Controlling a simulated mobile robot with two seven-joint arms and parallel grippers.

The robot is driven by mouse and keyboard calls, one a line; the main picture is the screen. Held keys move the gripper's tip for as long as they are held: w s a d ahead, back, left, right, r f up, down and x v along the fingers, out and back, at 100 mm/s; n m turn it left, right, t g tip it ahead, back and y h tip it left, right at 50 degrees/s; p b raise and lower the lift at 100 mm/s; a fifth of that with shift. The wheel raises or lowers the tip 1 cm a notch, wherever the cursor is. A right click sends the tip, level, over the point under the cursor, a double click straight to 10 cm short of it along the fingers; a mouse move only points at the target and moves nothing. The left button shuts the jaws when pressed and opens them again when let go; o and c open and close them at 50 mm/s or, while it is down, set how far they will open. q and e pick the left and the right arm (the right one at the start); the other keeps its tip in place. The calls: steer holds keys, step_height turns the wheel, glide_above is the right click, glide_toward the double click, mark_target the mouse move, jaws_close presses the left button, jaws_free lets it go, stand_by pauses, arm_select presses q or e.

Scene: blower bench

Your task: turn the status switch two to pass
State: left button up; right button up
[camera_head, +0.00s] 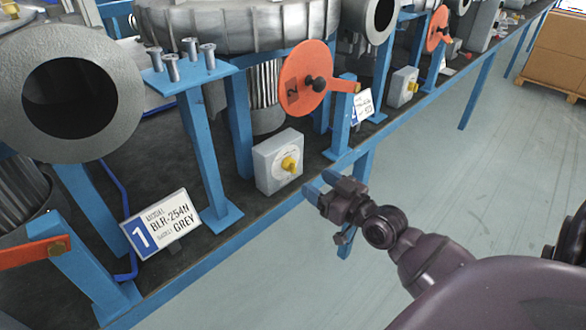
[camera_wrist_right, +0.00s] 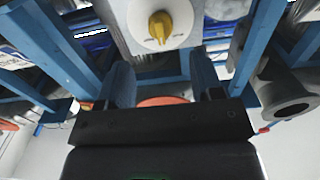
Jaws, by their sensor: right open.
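A grey switch box (camera_head: 275,166) with a yellow knob (camera_head: 289,163) on a white dial stands on the bench's front edge, right of the placard numbered 1. In the right wrist view, a grey box (camera_wrist_right: 135,28) with a yellow knob (camera_wrist_right: 160,27) is straight ahead, beyond the fingertips. Its dial lettering is too small to read. My right gripper (camera_head: 321,185) is open and empty, in front of the bench edge, right of and apart from that box. Its blue fingers also show in the wrist view (camera_wrist_right: 163,80). A second switch box (camera_head: 402,87) stands farther along. My left gripper is out of view.
The placard numbered 1 (camera_head: 158,232) stands at the front left; another placard (camera_head: 363,106) is farther along. Blue posts, an orange disc (camera_head: 304,80) and grey blower housings crowd the bench. The floor (camera_head: 480,170) right of the bench is clear; boxes (camera_head: 560,50) stand far right.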

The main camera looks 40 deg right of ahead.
mark_target(296, 169)
steer(key=shift+w+a+b, duration=0.15)
steer(key=shift+w+b, duration=0.1)
steer(key=shift+w, duration=1.75)
steer(key=shift+w+a+b, duration=0.15)
steer(key=shift+w+b, duration=0.05)
steer(key=shift+w, duration=1.75)
steer(key=c, duration=0.9)
